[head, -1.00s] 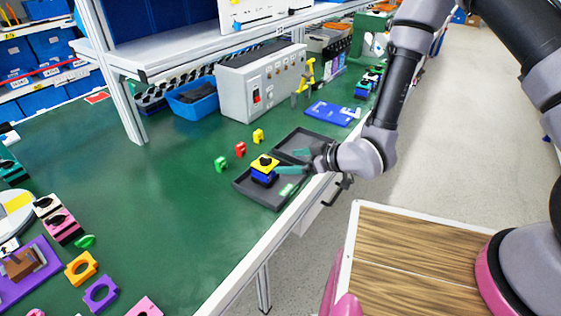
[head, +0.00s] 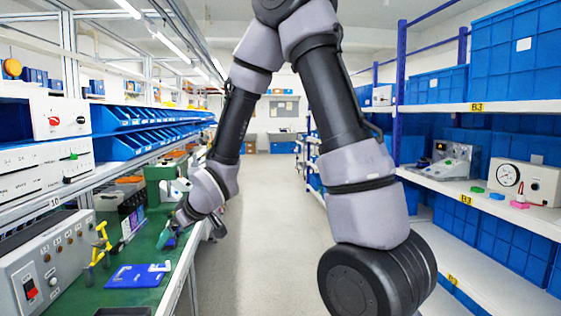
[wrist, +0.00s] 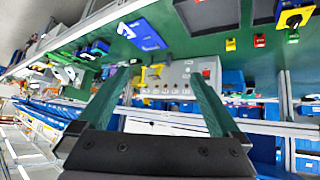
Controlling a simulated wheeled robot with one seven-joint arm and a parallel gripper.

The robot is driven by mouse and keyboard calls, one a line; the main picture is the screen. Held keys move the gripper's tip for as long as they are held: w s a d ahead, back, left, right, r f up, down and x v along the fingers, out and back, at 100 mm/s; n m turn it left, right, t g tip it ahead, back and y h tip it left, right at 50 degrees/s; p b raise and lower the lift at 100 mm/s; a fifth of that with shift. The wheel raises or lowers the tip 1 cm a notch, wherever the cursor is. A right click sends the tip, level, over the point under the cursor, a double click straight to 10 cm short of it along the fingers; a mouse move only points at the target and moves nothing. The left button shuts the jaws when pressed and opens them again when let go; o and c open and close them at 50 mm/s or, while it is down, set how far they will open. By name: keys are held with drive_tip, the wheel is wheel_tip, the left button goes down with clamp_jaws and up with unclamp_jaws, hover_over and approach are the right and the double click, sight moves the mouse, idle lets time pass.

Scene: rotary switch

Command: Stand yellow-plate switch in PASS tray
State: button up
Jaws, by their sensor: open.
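The yellow-plate switch (wrist: 294,16) shows at the upper right edge of the wrist view, its yellow top with a black knob over a blue body. It appears to rest on a dark grey tray (wrist: 263,12), partly cut off by the frame. Another dark grey tray (wrist: 205,14) lies beside it. No PASS lettering is readable. In the head view only a dark tray edge (head: 124,311) shows at the bottom, and the switch is out of view. My gripper (wrist: 160,74) is open and empty, apart from the switch. It also shows over the bench in the head view (head: 165,238).
A blue plate (head: 138,275) lies on the green bench near a grey control box (head: 45,262) and a yellow tool (head: 99,250). Small yellow (wrist: 231,44), red (wrist: 260,40) and green (wrist: 292,36) pieces sit near the switch. Shelves with blue bins (head: 523,50) line the right; the aisle is clear.

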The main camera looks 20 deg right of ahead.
drive_tip(key=s+d+r+m+h, duration=0.2)
drive_tip(key=s+d+r+m, duration=0.25)
drive_tip(key=d+r, duration=0.5)
drive_tip(key=s+d+r+m+h, duration=0.2)
drive_tip(key=s+d+r+m, duration=0.25)
drive_tip(key=d+r, duration=0.5)
drive_tip(key=s+d+r+m, duration=0.1)
drive_tip(key=s+r, duration=0.1)
drive_tip(key=s, duration=0.3)
drive_tip(key=s+d+r+m, duration=0.1)
drive_tip(key=s+m, duration=0.1)
drive_tip(key=s, duration=0.4)
drive_tip(key=shift+d+r+y, duration=0.35)
drive_tip(key=shift+d+y, duration=0.05)
drive_tip(key=shift+w, duration=0.1)
